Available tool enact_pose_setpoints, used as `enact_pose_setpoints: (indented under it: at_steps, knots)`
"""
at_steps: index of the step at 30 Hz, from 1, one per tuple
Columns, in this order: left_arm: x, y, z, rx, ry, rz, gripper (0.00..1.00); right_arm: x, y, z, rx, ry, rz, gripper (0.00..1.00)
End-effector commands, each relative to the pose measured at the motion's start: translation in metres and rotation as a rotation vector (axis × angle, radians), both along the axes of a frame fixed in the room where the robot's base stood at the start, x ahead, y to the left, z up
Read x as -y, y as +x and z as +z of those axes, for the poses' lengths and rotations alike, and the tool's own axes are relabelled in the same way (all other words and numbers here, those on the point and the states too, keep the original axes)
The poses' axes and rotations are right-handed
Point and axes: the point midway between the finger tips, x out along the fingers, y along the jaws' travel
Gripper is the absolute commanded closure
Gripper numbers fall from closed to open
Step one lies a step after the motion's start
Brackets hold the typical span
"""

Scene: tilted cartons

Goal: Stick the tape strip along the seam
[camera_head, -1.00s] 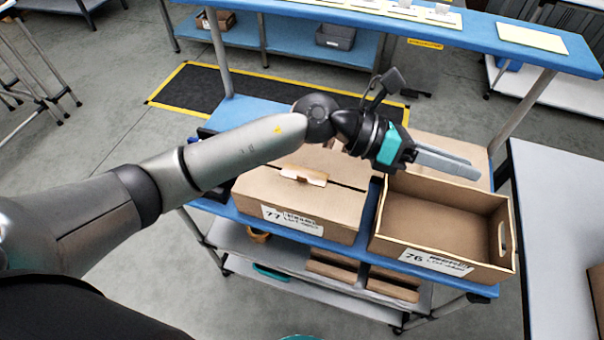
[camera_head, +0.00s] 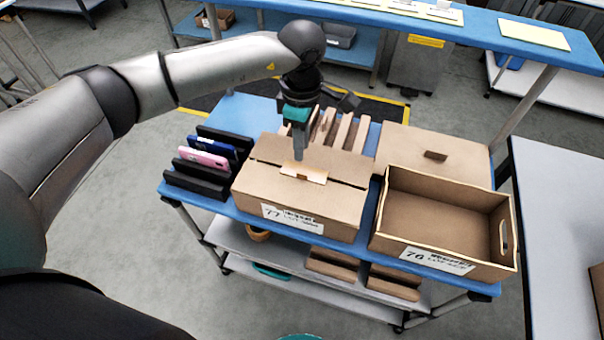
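The closed carton marked 77 (camera_head: 262,188) stands on the blue tabletop. A dark seam runs across its lid. A short tan tape strip (camera_head: 304,173) with a pale front edge lies across the middle of the seam, and I cannot tell how firmly it is stuck. My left gripper (camera_head: 299,156) points down just behind the strip, above the lid. Its fingers line up as one narrow grey bar, so their gap is hidden. I cannot tell whether they touch the carton. My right gripper is not in view.
An open, empty carton marked 76 (camera_head: 387,215) stands to the right. Behind it is a flat brown board or box (camera_head: 462,153). Dark, blue and pink slabs (camera_head: 205,158) stand in a rack at left. Upright tan pieces (camera_head: 345,132) stand behind carton 77.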

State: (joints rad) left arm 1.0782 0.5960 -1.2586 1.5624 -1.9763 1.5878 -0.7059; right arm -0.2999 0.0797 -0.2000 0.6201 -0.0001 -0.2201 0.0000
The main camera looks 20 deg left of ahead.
Motion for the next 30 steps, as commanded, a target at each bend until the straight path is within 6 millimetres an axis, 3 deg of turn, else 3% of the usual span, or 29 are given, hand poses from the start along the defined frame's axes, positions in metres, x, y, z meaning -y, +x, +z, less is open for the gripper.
enact_pose_setpoints:
  at_steps: [15,21,30]
  knots:
    - [0.001,0.000,-0.075,-0.001,-0.003,-0.001,0.72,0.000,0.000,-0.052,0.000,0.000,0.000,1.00]
    - [0.001,0.000,-0.085,-0.001,-0.004,0.000,0.72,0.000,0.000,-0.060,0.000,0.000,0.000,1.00]
    - [0.001,0.000,-0.084,-0.001,-0.004,0.000,0.74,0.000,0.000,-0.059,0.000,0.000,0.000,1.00]
